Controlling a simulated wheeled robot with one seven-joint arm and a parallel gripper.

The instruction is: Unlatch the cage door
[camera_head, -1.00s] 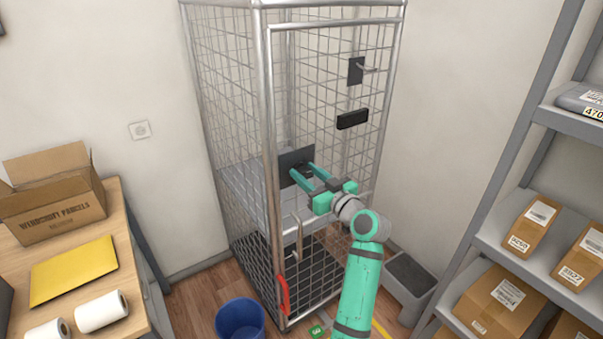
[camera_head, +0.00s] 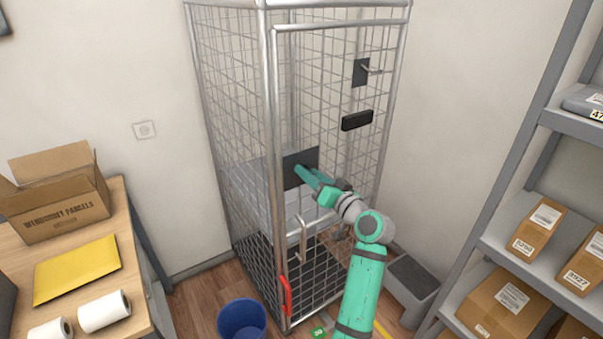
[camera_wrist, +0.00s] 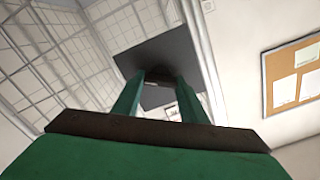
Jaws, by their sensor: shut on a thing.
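The tall wire-mesh cage (camera_head: 262,90) stands in the corner with its door (camera_head: 335,28) facing me. A dark square plate (camera_head: 301,160) sits on the door's left side at mid height. My gripper (camera_head: 304,174) is at this plate, with its green fingers close together. In the wrist view my gripper (camera_wrist: 160,80) is shut on a small dark latch piece (camera_wrist: 158,63) in front of the plate (camera_wrist: 140,50). The fingers hide most of this piece. The door appears to be in line with its frame.
Higher on the cage are a lever on a dark plate (camera_head: 361,72) and a black block (camera_head: 357,120). A blue bin (camera_head: 241,318) stands on the floor. A table (camera_head: 130,215) is left; shelves (camera_head: 500,245) are right.

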